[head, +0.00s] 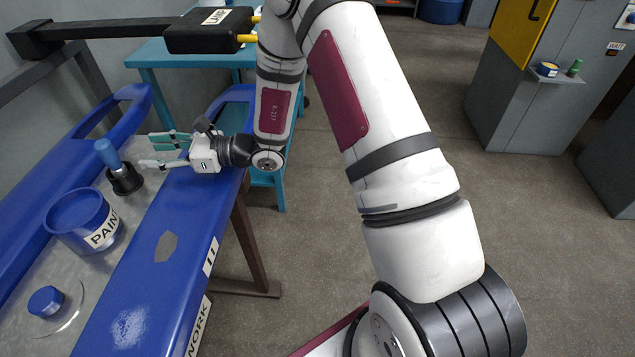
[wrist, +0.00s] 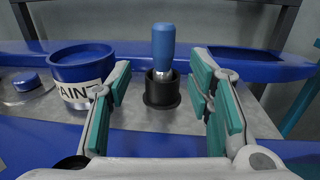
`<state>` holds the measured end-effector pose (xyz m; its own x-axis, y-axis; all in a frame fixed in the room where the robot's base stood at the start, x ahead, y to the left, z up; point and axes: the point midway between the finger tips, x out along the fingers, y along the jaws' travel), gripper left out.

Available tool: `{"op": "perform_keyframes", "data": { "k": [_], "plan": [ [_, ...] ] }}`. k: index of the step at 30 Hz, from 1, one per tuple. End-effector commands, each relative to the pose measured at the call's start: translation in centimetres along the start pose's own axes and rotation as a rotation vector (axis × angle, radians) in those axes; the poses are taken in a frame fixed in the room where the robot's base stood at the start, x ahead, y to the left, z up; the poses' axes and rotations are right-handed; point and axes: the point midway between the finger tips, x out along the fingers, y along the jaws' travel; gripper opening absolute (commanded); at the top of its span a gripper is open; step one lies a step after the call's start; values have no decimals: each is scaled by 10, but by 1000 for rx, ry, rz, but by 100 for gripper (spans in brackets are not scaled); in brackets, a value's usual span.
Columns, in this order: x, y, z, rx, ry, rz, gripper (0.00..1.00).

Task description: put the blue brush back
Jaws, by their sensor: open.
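The blue brush (head: 107,153) stands handle-up in a round black holder (head: 125,181) on the blue-edged workbench. In the wrist view the blue handle (wrist: 163,45) looks upright, with a silvery collar under it; its lower end is hidden inside the black holder (wrist: 162,92). My gripper (head: 150,152) is open and empty, its teal-padded fingers pointing at the brush from the bench's right side. In the wrist view the brush stands beyond my gripper (wrist: 162,75), centred between the two fingers, with visible gaps on both sides.
A blue tub marked PAINT (head: 82,222) stands close to the holder. A small blue-topped item (head: 46,301) sits on a clear disc farther along the bench. A black beam with a block (head: 210,30) hangs above. A teal table (head: 150,55) stands behind.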

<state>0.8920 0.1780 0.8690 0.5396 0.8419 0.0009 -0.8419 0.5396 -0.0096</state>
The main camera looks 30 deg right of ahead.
Motion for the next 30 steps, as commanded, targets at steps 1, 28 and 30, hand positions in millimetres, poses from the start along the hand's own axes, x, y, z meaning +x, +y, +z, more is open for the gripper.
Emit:
{"op": "perform_keyframes", "data": {
  "k": [1,28,30],
  "plan": [
    [0,6,10,-24,-1,25,47],
    [-217,264,148,-1220,433,1157,47],
    [-244,268,146,-1316,503,1226,47]
  ]
}}
